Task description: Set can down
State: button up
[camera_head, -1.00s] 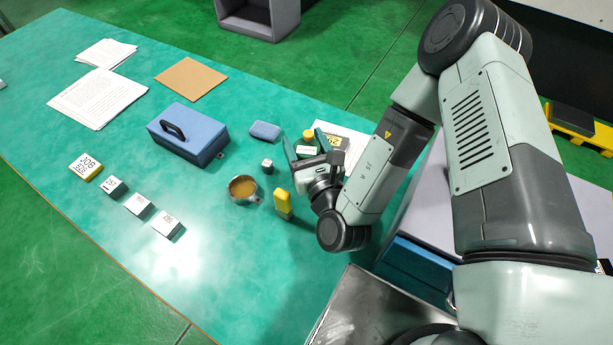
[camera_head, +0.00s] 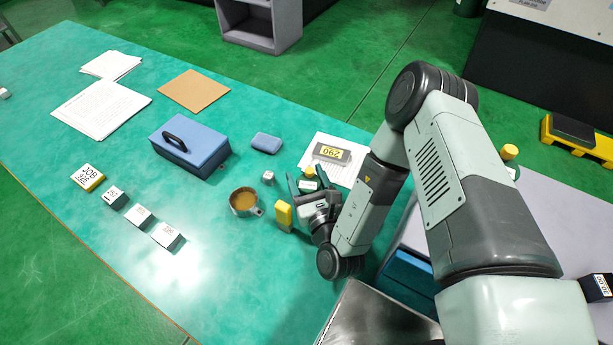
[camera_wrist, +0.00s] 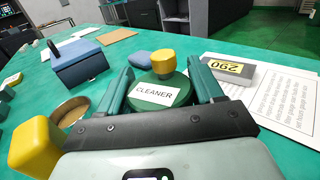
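The can (camera_wrist: 160,92) is green with a white CLEANER label and a yellow cap, and stands upright between my gripper's fingers in the wrist view. In the head view the can (camera_head: 309,184) is partly hidden by my gripper (camera_head: 308,181). My gripper (camera_wrist: 162,88) has one dark green finger on each side of the can and appears shut on it. The can is low over or on the teal table (camera_head: 110,180); its base is hidden, so I cannot tell if it touches.
A yellow block (camera_head: 283,214) and a metal cup of brown liquid (camera_head: 243,201) stand left of my gripper. A small grey cube (camera_head: 268,177), a blue pad (camera_head: 266,143) and a blue box (camera_head: 190,140) lie beyond. A grey 290 block (camera_head: 332,153) lies on paper behind the can.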

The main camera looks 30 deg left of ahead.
aim_at(311, 187)
jog(key=shift+o, duration=0.5)
jog(key=shift+r, duration=0.2)
jog(key=v, duration=0.3)
jog(key=shift+f, duration=0.1)
notch_tip(311, 187, up, 7)
jog(key=shift+r, duration=0.1)
